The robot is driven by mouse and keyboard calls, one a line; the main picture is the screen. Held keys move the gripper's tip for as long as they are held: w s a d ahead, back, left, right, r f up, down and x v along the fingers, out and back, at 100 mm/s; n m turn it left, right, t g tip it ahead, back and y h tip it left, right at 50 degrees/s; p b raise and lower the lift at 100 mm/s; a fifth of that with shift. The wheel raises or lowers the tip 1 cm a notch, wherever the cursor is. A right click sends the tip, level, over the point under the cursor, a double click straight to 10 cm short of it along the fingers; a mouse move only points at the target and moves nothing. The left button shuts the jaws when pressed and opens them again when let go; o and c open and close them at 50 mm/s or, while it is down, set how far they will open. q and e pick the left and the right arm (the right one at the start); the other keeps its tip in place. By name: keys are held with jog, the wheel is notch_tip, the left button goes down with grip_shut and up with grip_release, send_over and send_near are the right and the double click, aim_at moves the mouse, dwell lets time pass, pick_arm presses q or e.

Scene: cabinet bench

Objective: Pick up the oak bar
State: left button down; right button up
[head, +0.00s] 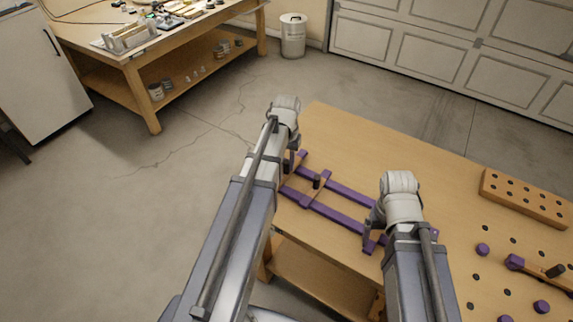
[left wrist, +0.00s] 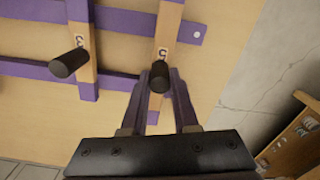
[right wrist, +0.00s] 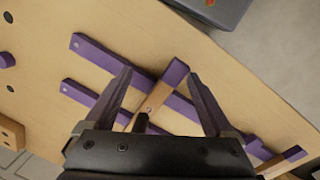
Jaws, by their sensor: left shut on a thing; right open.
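Tan wooden bars with purple ends and dark upright handles lie across two purple rails (head: 345,218). In the left wrist view, a bar marked 5 (left wrist: 170,25) runs between the fingers of my left gripper (left wrist: 162,85). That gripper is shut at its dark handle (left wrist: 160,75); the exact contact is hard to see. A bar marked 3 (left wrist: 82,38) lies beside it and shows in the head view (head: 325,182). My right gripper (right wrist: 160,88) is open above another bar (right wrist: 157,97), its fingers apart on either side. I cannot tell which bar is the oak one.
A wooden block with holes (head: 525,198) stands at the bench's right. Purple pieces (head: 482,249) and dark holes dot the bench top near it. The far left bench corner is clear. A second workbench (head: 130,62) and a bin (head: 293,36) stand further off.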

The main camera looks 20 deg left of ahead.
aim_at(286, 162)
pick_arm(q)
notch_tip(286, 162, up, 10)
jog(key=p, duration=0.9)
jog(key=shift+f, duration=0.1)
